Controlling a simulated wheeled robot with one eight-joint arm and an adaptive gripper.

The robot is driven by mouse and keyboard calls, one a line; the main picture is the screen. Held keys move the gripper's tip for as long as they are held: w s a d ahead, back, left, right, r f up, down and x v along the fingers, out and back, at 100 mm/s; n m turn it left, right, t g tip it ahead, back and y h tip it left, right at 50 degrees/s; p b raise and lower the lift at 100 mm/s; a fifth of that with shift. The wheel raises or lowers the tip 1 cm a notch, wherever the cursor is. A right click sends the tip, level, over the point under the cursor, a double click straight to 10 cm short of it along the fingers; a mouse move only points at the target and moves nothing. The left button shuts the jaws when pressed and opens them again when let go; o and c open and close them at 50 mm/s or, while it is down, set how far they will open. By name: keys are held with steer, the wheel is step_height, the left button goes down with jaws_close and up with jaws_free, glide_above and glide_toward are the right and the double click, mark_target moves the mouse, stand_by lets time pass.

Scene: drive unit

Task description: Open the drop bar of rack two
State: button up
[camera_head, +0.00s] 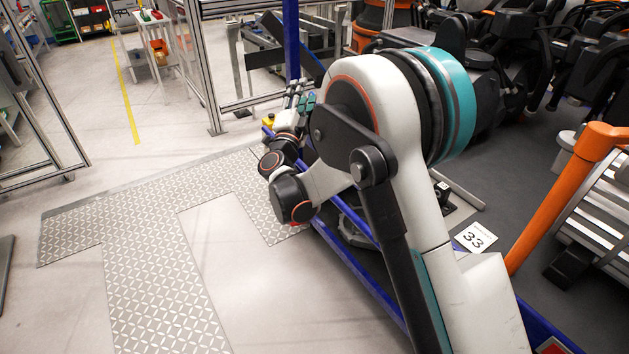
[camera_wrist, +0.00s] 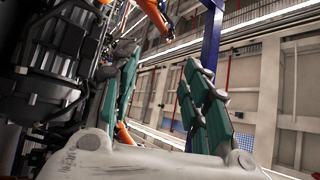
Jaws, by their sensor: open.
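My gripper (camera_head: 300,97) is small in the head view, beyond my arm, close to an upright blue post (camera_head: 291,40). In the wrist view its green-padded fingers (camera_wrist: 165,88) stand wide apart with nothing between them. The blue post (camera_wrist: 211,40) shows behind the right finger there. A long blue bar (camera_head: 375,283) runs low and diagonally beside my arm, partly hidden by it. A darker blue slanted bar (camera_head: 309,64) crosses near the post. I cannot tell which bar is the drop bar, or whether it is latched. Black drive units (camera_head: 485,70) stand on the right.
An orange post (camera_head: 560,205) and slatted metal frame stand at the right. A white sign reading 33 (camera_head: 475,237) lies near the blue bar. Patterned floor plates (camera_head: 150,265) and open grey floor lie left. Metal fence frames (camera_head: 205,70) stand behind. Black machinery (camera_wrist: 50,70) fills the wrist view's left.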

steer(key=s+a+f+m+g+h+b, duration=0.1)
steer(key=s+f+m+g+h, duration=0.15)
steer(key=f, duration=0.85)
steer(key=s+a+f+m+g+h+b, duration=0.1)
steer(key=s+a+f+m+g, duration=0.15)
steer(key=f, duration=0.85)
steer(key=s+a+f+m+g+h+b, duration=0.1)
steer(key=s+f+m+h, duration=0.15)
steer(key=f, duration=0.85)
steer(key=shift+m, duration=0.35)
steer(key=b+x, duration=0.3)
steer(key=x, duration=1)
steer(key=shift+w+d+b, duration=0.1)
steer(key=shift+w+b, duration=0.25)
steer(key=shift+b, duration=0.05)
jaws_close()
